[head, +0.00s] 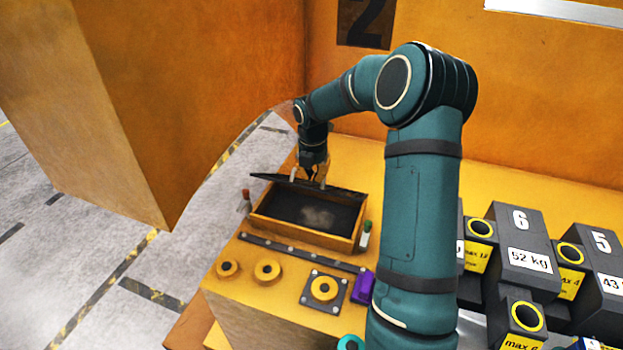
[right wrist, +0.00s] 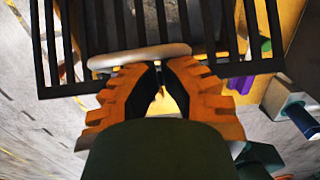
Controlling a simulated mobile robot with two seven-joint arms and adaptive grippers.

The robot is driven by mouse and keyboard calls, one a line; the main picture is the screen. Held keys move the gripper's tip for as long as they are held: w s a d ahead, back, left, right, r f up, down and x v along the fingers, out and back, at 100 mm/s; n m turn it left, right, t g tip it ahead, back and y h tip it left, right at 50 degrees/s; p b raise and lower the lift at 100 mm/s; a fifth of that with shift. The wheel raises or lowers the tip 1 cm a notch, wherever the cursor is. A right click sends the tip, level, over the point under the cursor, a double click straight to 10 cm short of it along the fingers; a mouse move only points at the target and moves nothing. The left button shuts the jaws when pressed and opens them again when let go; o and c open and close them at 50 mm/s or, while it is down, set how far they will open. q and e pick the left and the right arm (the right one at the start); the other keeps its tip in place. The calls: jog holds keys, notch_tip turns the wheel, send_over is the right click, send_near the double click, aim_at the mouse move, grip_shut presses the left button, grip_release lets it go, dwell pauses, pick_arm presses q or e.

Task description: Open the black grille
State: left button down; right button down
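The black grille (head: 345,191) is tilted up over the orange box (head: 292,232), showing almost edge-on in the head view. The box's dark inside shows below it. In the right wrist view the grille's black bars (right wrist: 258,40) fill the top, with a pale handle (right wrist: 110,63) across them. My right gripper (head: 312,174) is at the handle. In the right wrist view its orange fingers (right wrist: 160,68) come together at the tips, right against the handle. The handle hides the very tips, and I cannot see it clamped between them. My left gripper is out of view.
A red-capped item (head: 246,200) stands left of the box and a green-capped one (head: 365,234) right of it. Yellow knobs (head: 267,271) and a purple block (head: 360,287) lie in front. Dark numbered weights (head: 519,250) stand at right. An orange wall (head: 460,60) rises behind.

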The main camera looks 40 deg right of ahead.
jog(key=shift+w+d+r, duration=0.3)
jog(key=shift+d+r, duration=0.2)
jog(key=shift+d, duration=0.25)
jog(key=w+d+r, duration=0.3)
jog(key=w+d, duration=0.2)
jog(key=d, duration=0.4)
jog(key=shift+d+r, duration=0.2)
jog(key=shift+d, duration=0.2)
jog(key=shift+w, duration=0.1)
notch_tip(320, 180, up, 12)
jog(key=shift+a, duration=0.2)
dwell(0.5)
jog(key=shift+f, duration=0.1)
